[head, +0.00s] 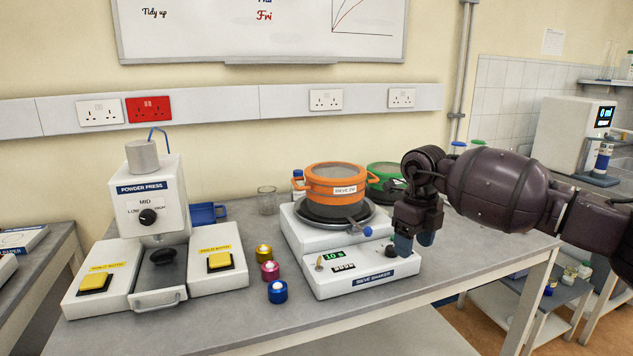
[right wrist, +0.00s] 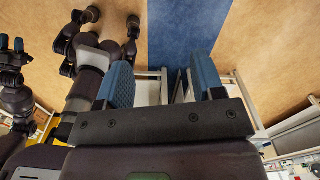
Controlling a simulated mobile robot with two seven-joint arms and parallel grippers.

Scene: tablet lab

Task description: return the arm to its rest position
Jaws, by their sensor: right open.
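My right arm (head: 500,185) reaches in from the right edge of the head view, dark purple and bent down at the wrist. My right gripper (head: 414,241) points down just beside the right front of the sieve shaker (head: 345,270). In the right wrist view its two blue fingers (right wrist: 160,78) stand wide apart with nothing between them. Whether it touches the shaker cannot be told. My left gripper is not in the head view; small blue tips at the left edge of the right wrist view (right wrist: 11,44) look like it, too small to judge.
An orange sieve pan (head: 338,183) sits on the shaker, with a green pan (head: 385,172) behind, near my wrist. A powder press (head: 152,200) stands at left. Yellow, pink and blue small pots (head: 270,270) stand between. The table's front right (head: 480,262) is bare.

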